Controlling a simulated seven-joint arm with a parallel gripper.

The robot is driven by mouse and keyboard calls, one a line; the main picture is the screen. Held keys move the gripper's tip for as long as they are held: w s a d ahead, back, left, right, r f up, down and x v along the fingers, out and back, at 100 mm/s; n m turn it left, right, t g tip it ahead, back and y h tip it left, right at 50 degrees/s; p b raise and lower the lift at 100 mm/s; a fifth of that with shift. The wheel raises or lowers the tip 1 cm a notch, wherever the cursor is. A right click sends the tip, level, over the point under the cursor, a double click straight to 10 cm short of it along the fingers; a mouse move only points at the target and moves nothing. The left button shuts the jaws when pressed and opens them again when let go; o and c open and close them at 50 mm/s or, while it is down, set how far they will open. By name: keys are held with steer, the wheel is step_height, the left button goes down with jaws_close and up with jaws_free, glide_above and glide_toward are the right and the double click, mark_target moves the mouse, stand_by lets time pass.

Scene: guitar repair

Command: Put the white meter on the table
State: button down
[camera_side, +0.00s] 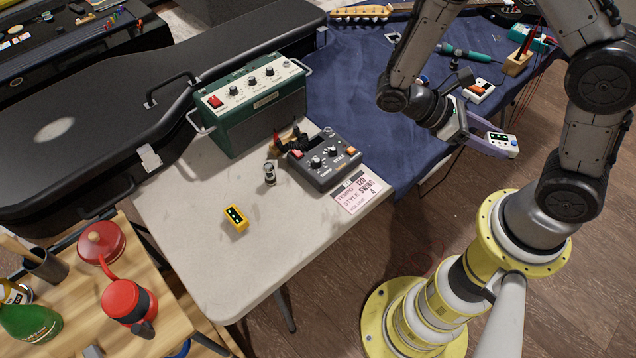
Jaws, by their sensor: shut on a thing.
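The white meter (507,146) is a small white box with a dark display and a blue spot. My gripper (494,148) is shut on it and holds it in the air. In the picture they appear just beyond the right edge of the blue cloth, with the floor behind them. The table (262,262) has a pale bare top at its left part and a dark blue cloth (350,100) over its right part. The gripper's far finger is partly hidden.
A yellow meter (236,218) lies on the pale top. Near it stand a green amplifier (255,105), a grey pedal box (325,160), a small glass-like tube (270,175) and a printed card (357,192). The pale front area is clear. Tools crowd the cloth's far right.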

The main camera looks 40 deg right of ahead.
steer(key=w+a+f+m+y, duration=0.1)
steer(key=w+a+m+y, duration=0.3)
steer(key=a+m+y, duration=0.7)
steer(key=w+a+m+y, duration=0.4)
steer(key=a+m+y, duration=0.15)
steer(key=a, duration=0.85)
steer(key=w+a+r+m+t+y, duration=0.25)
steer(key=w+a+m+t, duration=0.2)
steer(key=w, duration=0.25)
steer(key=w+a+r+m+t+y, duration=0.1)
steer(key=w+a+r+m+t, duration=0.2)
steer(key=w+a+m+t, duration=0.25)
steer(key=w+a+r+m+t+y, duration=0.1)
steer(key=w+a+r+m+t, duration=0.25)
steer(key=w, duration=0.55)
steer(key=t, duration=0.2)
glide_above(192, 196)
step_height(192, 196, down, 22)
steer(key=shift+s+d+r, duration=0.1)
steer(key=shift+f+t, duration=0.25)
steer(key=shift+f, duration=1.45)
